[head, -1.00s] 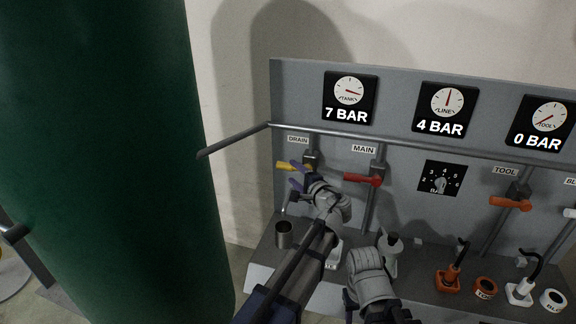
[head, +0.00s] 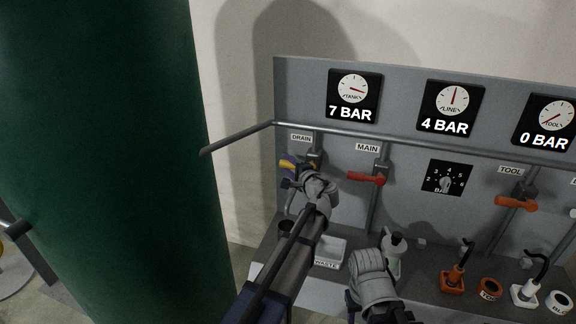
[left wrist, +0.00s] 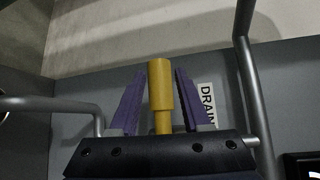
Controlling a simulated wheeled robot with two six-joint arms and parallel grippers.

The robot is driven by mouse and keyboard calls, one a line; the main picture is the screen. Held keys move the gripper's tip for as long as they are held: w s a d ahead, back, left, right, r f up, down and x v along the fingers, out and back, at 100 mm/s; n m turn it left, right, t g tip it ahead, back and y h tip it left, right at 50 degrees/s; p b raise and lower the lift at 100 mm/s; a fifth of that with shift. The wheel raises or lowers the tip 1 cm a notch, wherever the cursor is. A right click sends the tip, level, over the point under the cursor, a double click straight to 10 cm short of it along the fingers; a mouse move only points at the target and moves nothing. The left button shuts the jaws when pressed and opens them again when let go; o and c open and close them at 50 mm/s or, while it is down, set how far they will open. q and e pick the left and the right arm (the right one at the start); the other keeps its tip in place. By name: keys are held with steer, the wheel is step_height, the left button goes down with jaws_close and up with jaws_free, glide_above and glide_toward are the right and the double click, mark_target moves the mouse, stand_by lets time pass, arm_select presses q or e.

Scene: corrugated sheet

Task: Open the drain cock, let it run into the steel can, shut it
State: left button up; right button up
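The yellow drain cock handle (head: 287,163) points left from its valve under the DRAIN label (head: 301,138). My left gripper (head: 289,171) is at the handle. In the left wrist view the yellow handle (left wrist: 160,85) stands between the two purple fingers of my left gripper (left wrist: 158,100), with a gap on each side; the right gap is narrow. The steel can (head: 286,226) stands on the bench below the drain, partly hidden by my left gripper and arm. My right arm's grey wrist shows at the bottom middle of the head view, but its fingers do not show.
The red main lever (head: 367,179) is just right of my left wrist. A white WASTE tray (head: 329,257) and a pale bottle (head: 392,256) stand on the bench. A large green tank (head: 100,150) fills the left side. The tank gauge (head: 354,96) reads 7 BAR.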

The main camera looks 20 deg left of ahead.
arm_select(q)
jaws_close()
stand_by(1.1)
